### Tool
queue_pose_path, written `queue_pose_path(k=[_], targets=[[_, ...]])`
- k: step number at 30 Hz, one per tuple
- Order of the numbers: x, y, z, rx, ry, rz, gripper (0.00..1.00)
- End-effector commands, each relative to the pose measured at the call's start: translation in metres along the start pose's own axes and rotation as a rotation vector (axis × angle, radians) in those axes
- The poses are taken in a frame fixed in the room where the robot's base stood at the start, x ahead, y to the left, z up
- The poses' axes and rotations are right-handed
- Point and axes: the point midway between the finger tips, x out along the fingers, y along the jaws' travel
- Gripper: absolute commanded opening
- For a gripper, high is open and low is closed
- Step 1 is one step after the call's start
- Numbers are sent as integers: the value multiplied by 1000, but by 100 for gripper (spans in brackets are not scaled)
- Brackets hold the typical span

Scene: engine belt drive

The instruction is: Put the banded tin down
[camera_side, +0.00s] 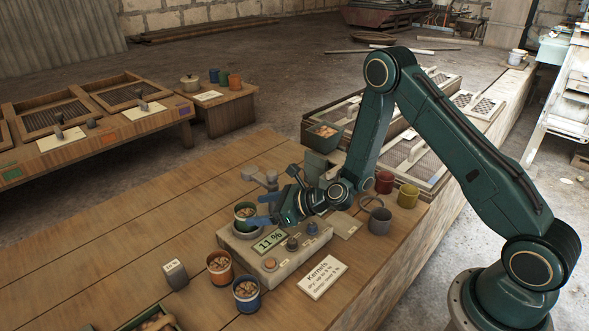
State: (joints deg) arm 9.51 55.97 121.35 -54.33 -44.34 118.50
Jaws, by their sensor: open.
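An orange tin (219,276) and a blue tin (246,303), both filled with brown pieces, stand on the wooden table in front of the meter. I cannot tell for certain which tin is called banded.
A Kernels card (319,277) lies right of the meter; a small grey block (175,274) stands left. Red (384,183), yellow (408,196) and grey (380,222) cups stand behind my wrist. The table's left is mostly clear.

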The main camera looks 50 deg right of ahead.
Motion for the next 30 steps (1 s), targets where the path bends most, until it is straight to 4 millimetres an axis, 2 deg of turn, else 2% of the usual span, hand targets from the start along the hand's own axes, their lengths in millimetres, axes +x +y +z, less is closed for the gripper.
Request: queue_pose_path(k=[5, 17, 30], targets=[[14, 0, 1, 0, -2, 0, 69], [21, 1, 0, 0, -1, 0, 69], [63, 3, 0, -1, -2, 0, 69]])
